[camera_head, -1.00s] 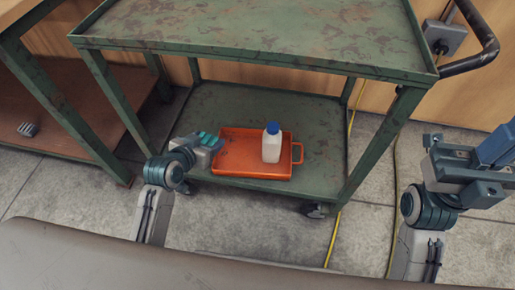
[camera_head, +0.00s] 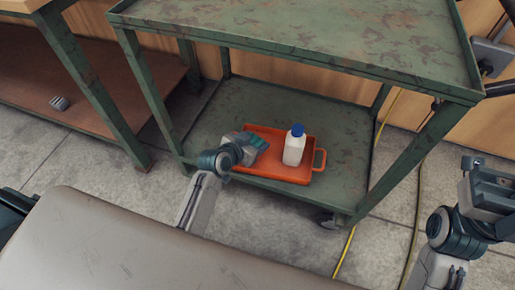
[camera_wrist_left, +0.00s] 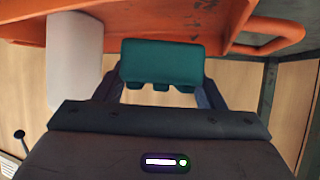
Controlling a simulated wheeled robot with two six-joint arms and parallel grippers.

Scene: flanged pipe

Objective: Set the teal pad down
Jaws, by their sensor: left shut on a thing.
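The teal pad (camera_head: 258,142) is held between the fingers of my left gripper (camera_head: 250,143). In the left wrist view the pad (camera_wrist_left: 162,62) sits between the two dark fingers, with the orange tray (camera_wrist_left: 225,12) beyond it. The gripper is over the left part of the orange tray (camera_head: 285,172), left of a white bottle with a blue cap (camera_head: 293,150). I cannot tell whether the pad touches the tray floor. My right gripper (camera_head: 490,190) is at the right edge, away from the cart; its jaw opening is unclear.
The tray stands on the lower shelf (camera_head: 338,150) of a green cart. The cart's upper shelf (camera_head: 300,32) and legs close in around the arm's space. A workbench with a brown lower shelf (camera_head: 100,85) and a small grey ribbed thing (camera_head: 60,103) is at left.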

